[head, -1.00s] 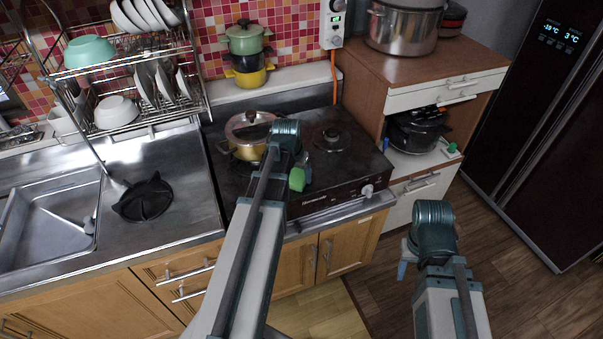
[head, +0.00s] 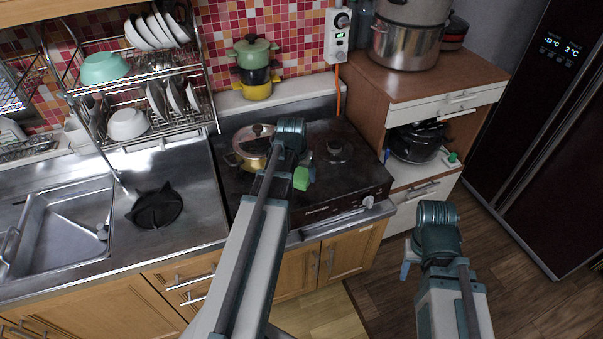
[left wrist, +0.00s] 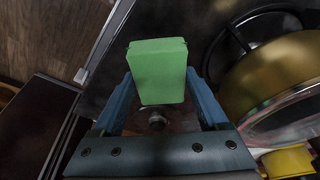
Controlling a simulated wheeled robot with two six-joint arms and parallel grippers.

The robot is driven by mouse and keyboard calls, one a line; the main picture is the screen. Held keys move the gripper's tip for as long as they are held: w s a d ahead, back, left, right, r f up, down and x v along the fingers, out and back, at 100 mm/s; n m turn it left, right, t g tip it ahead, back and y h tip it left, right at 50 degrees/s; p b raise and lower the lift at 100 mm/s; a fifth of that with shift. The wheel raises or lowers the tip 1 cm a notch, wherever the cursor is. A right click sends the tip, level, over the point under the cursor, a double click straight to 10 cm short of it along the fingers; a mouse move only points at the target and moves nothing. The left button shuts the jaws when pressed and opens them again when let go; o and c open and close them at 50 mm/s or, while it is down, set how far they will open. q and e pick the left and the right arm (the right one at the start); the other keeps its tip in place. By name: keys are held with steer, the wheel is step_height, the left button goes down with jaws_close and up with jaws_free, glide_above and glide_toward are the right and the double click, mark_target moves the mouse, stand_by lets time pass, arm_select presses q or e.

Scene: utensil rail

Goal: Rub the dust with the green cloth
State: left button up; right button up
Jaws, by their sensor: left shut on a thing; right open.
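The green cloth (head: 301,178) is a small block-like pad over the front part of the dark stove top (head: 345,180). My left gripper (left wrist: 160,92) is shut on the cloth (left wrist: 158,70), with one blue finger on each side of it in the left wrist view. I cannot tell whether the cloth touches the stove. I cannot make out the dust in either view. My right gripper (head: 406,262) is open and empty, low in front of the cabinets, and mostly hidden by its own wrist.
A gold pot (head: 250,148) stands on the stove just left of my left wrist; it is close in the left wrist view (left wrist: 275,75). A burner (head: 335,150) lies to the right. The sink (head: 65,228) and dish rack (head: 145,95) are at left. A wooden cabinet (head: 440,78) stands right.

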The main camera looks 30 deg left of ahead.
arm_select(q)
step_height(320, 180, up, 3)
steer(key=p, duration=0.3)
stand_by(0.4)
steer(key=shift+s+f, duration=0.1)
